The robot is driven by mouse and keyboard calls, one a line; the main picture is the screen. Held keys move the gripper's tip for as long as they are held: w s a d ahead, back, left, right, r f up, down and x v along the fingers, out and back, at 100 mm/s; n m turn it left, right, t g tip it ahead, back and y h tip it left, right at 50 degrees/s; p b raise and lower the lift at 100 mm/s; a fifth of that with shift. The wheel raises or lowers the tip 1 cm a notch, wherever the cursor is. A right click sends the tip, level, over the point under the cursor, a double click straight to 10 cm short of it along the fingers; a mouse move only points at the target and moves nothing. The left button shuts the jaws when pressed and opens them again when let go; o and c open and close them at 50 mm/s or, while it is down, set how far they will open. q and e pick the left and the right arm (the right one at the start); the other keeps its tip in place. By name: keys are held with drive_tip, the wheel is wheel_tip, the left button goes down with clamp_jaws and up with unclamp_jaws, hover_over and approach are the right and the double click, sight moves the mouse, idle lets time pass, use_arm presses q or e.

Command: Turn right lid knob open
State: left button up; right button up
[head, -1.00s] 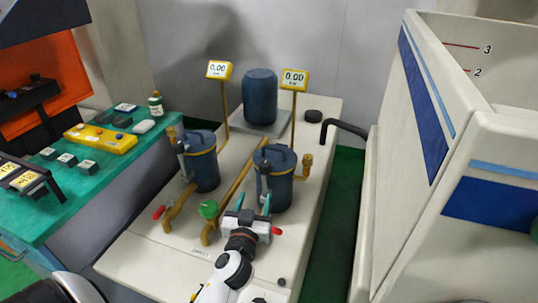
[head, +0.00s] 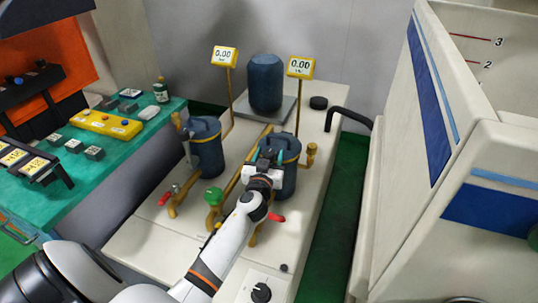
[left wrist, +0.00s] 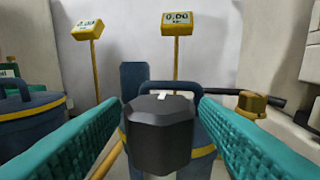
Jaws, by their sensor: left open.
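The right filter housing (head: 289,180) is a dark blue canister with a yellow band and a blue lid (head: 290,147). In the left wrist view its dark, faceted lid knob (left wrist: 160,135) fills the middle, with a small white mark on top. My left gripper (head: 268,155) is at the front of this lid, and in the head view it covers the knob. Its teal fingers (left wrist: 161,105) are open, one on each side of the knob. I see no clear finger contact with the knob. My right gripper is not in view.
The left housing (head: 206,155) stands beside it. Two yellow gauges (head: 300,67) (head: 225,56) on posts read 0.00. A blue cylinder (head: 265,82) stands behind. Pipes with a green knob (head: 213,195) and red handles lie in front. A large white cabinet (head: 480,150) bounds the right.

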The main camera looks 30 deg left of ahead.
use_arm(q)
drive_tip(key=shift+w, duration=0.1)
drive_tip(key=shift+c, duration=0.8)
drive_tip(key=c, duration=0.8)
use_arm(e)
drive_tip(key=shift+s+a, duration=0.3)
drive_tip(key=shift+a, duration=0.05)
